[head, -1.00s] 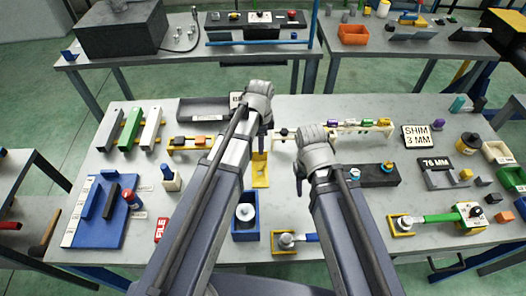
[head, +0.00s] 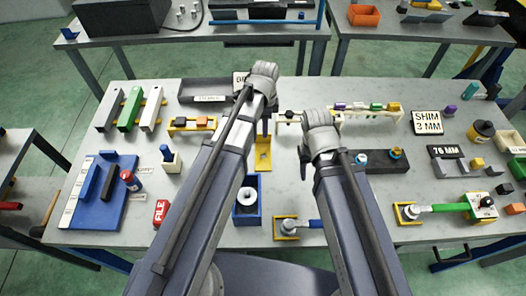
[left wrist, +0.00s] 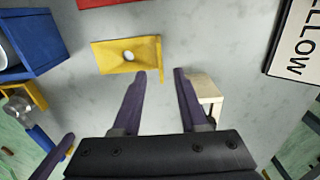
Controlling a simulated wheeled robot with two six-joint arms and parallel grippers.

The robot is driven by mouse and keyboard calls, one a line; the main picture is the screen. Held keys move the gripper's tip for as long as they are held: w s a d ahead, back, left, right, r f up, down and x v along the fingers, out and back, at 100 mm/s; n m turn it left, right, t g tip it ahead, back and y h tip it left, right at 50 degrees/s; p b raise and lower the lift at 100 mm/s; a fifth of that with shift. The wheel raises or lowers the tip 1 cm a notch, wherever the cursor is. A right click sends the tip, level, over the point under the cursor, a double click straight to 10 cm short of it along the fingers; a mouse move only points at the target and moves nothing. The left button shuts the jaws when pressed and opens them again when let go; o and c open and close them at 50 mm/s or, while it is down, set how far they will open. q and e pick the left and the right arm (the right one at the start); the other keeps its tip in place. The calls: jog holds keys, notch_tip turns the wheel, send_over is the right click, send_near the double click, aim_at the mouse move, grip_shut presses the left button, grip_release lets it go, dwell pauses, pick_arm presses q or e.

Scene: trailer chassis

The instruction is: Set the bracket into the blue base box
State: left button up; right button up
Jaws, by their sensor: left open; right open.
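The yellow bracket (head: 263,158), a bent plate with a round hole, lies on the grey bench. It also shows in the left wrist view (left wrist: 112,58). The blue base box (head: 247,219) stands nearer than the bracket, with a pale round part inside it; its wall shows in the left wrist view (left wrist: 38,42). My left gripper (head: 265,132) is open at the bracket's far side in the head view. Its empty fingertips (left wrist: 161,74) point just beside the bracket, apart from it. My right gripper (head: 303,172) is open and empty to the right of the bracket.
A yellow frame with a silver knob (head: 289,226) lies right of the box. A black block (head: 372,162) and a cream rack (head: 350,122) stand to the right. A red FILE block (head: 161,212) and blue tray (head: 98,209) are left. Bare bench lies around the bracket.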

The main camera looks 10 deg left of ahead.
aim_at(262, 146)
pick_arm(q)
jog(key=f+b, duration=0.4)
jog(key=f, duration=0.1)
jog(key=shift+a+b, duration=0.3)
jog(key=shift+a, duration=0.05)
pick_arm(e)
notch_tip(262, 146, down, 5)
jog(key=shift+f, duration=0.1)
pick_arm(q)
jog(key=shift+c, duration=0.4)
grip_shut()
dwell(0.3)
